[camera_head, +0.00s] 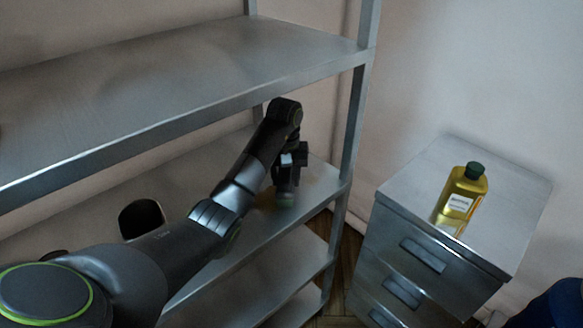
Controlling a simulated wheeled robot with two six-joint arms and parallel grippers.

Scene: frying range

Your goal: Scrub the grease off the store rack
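The store rack (222,85) is a grey metal shelf unit with several levels on the left and in the middle. My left arm reaches across to its second visible shelf (318,190). My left gripper (287,183) points down at the right end of that shelf, under the upper shelf's level. It appears shut on a small greenish pad (285,201), mostly hidden by the fingers, at the shelf surface. A faint brownish grease smear (266,201) shows beside the pad. My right gripper is not in view.
A metal drawer cabinet (400,222) stands right of the rack, with a gap of wooden floor (345,255) between them. A yellow bottle (461,197) with a dark green cap stands on it. The rack's upright post (354,125) is close right of my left gripper.

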